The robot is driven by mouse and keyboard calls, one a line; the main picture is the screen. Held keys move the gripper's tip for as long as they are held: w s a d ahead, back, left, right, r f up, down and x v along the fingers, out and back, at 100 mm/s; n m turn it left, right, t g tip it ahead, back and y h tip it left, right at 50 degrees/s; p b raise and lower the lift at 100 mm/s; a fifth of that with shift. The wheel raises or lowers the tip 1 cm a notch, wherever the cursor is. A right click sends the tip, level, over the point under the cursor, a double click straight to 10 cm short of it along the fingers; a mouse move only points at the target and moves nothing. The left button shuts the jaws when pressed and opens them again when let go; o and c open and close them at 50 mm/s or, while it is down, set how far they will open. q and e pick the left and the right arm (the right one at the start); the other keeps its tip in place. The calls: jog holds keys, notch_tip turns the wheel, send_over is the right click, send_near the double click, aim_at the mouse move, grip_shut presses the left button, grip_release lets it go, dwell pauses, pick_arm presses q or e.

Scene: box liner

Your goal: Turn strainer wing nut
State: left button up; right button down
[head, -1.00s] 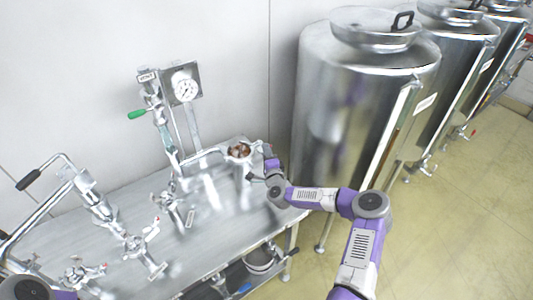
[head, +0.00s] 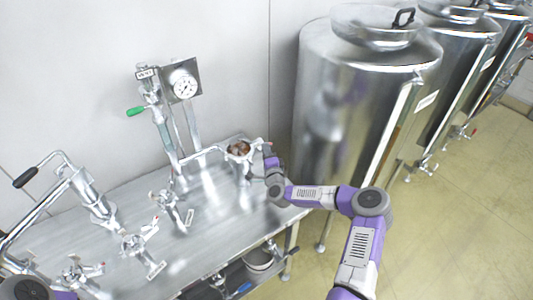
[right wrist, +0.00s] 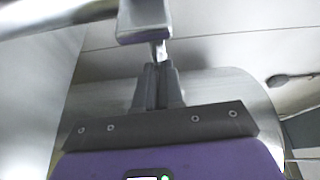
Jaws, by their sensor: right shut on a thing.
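The strainer (head: 239,151) is an open metal cup with brownish contents, standing at the right end of the steel bench. My right gripper (head: 266,149) is at the strainer's right side, partly blurred in the head view. In the right wrist view its dark fingers (right wrist: 158,78) are shut on a thin metal piece, which I take for the wing nut (right wrist: 159,50). A shiny metal block (right wrist: 145,20) sits just beyond it. The nut's other side is hidden. Part of my left arm shows at the lower left of the head view, but its gripper is out of view.
The steel bench (head: 130,200) carries valves and pipework, with a gauge (head: 183,84) and a green-handled valve (head: 138,111) at the back. A large steel tank (head: 350,110) stands right of the bench. A bucket (head: 258,260) is below. Open floor lies at right.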

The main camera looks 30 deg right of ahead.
jog(key=shift+d+f+n+t+y+b, duration=0.15)
jog(key=shift+n+t+y+b, duration=0.95)
jog(key=shift+n+b, duration=3.05)
jog(key=shift+d+f+n+t+y+b, duration=0.15)
jog(key=shift+n+t+y+b, duration=0.35)
jog(key=shift+n+y+b, duration=2.35)
jog(key=shift+d+f+n+t+y+b, duration=0.15)
jog(key=shift+n+t+b, duration=0.65)
jog(key=shift+n+b, duration=4.6)
jog(key=shift+r+m+b, duration=0.1)
jog(key=shift+m+b, duration=0.5)
jog(key=shift+b, duration=0.35)
jog(key=c, duration=1.3)
grip_release()
jog(key=shift+o, duration=0.2)
jog(key=p+v, duration=0.1)
jog(key=v, duration=0.6)
jog(key=shift+s, duration=0.2)
